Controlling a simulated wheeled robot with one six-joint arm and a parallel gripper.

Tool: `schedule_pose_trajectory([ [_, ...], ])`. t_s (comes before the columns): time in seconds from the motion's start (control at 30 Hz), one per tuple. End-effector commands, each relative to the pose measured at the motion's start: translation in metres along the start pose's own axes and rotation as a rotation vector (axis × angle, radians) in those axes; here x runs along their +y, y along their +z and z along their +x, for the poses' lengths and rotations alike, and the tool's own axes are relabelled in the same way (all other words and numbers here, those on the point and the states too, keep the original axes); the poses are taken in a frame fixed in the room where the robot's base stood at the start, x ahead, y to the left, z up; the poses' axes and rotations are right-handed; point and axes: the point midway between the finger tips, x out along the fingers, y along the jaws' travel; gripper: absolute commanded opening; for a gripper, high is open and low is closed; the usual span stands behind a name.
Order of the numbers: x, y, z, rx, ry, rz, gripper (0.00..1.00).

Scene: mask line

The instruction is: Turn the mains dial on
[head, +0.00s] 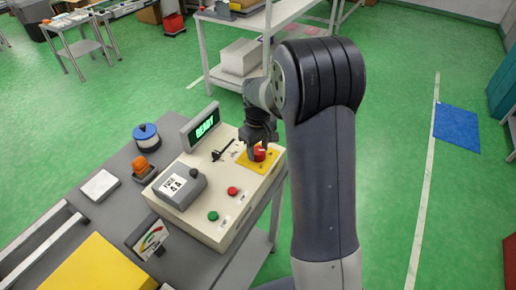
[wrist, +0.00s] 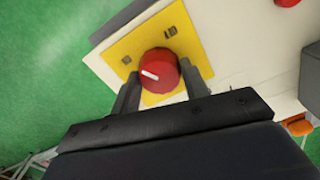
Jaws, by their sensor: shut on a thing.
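The mains dial (wrist: 160,68) is a round red knob with a white pointer line, set on a yellow plate (wrist: 192,38) in the wrist view. Its pointer lies toward the left of that picture, slightly upward. Small dark marks are on the plate, too small to read surely. In the head view the red dial (head: 260,153) shows on the yellow plate at the right end of the cream control box (head: 235,205). My gripper (wrist: 160,75) has one finger on each side of the dial and is shut on it. In the head view my gripper (head: 257,150) reaches down over the dial.
The box also bears a green-lit READY display (head: 205,125), a red button (head: 232,190), a green button (head: 213,216), a black lever (head: 222,150) and a grey unit (head: 180,188). An orange lamp (head: 145,168) and a blue-topped spool (head: 146,136) stand behind it on the grey table.

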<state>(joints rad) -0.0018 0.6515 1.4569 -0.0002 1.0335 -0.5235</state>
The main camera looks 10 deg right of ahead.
Motion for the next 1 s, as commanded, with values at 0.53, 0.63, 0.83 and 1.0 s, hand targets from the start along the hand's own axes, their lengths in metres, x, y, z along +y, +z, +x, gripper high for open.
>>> schedule_pose_trajectory([
  [0.53, 0.0002, -0.0007, -0.0009, 0.002, 0.001, -0.258, 0.20],
  [0.63, 0.0002, -0.0007, -0.0009, 0.002, 0.001, -0.271, 0.20],
  [0.83, 0.0003, -0.0007, -0.0010, 0.002, 0.002, -0.278, 0.20],
  [1.0, 0.0003, -0.0007, -0.0010, 0.002, 0.002, -0.277, 0.20],
])
